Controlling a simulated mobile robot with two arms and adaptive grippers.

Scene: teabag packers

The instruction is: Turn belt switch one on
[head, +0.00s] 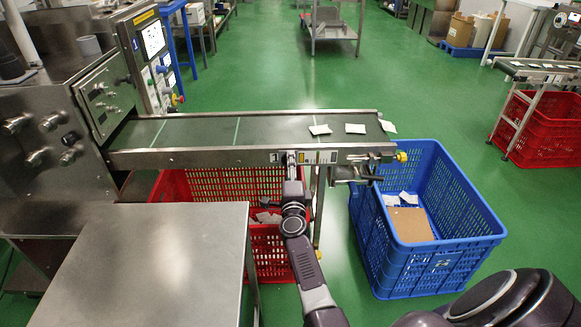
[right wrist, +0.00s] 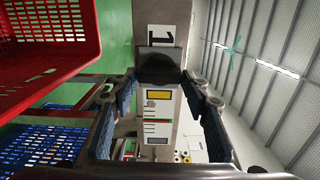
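Belt switch one shows in the right wrist view as a black knob (right wrist: 160,68) on the conveyor's grey side rail, beside a white label (right wrist: 160,37) marked 1. My right gripper (right wrist: 160,88) is open, with one finger on each side of the knob. I cannot tell whether the fingers touch it. In the head view my right gripper (head: 290,182) is at the front rail of the conveyor (head: 220,157), largely hiding the switch. The knob's setting is not clear. My left gripper is not in view.
White packets (head: 355,128) lie on the belt's right part. A red crate (head: 185,185) stands under the conveyor and a blue crate (head: 440,262) at its right end. A steel table (head: 150,260) is at front left. Green floor is open behind the conveyor.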

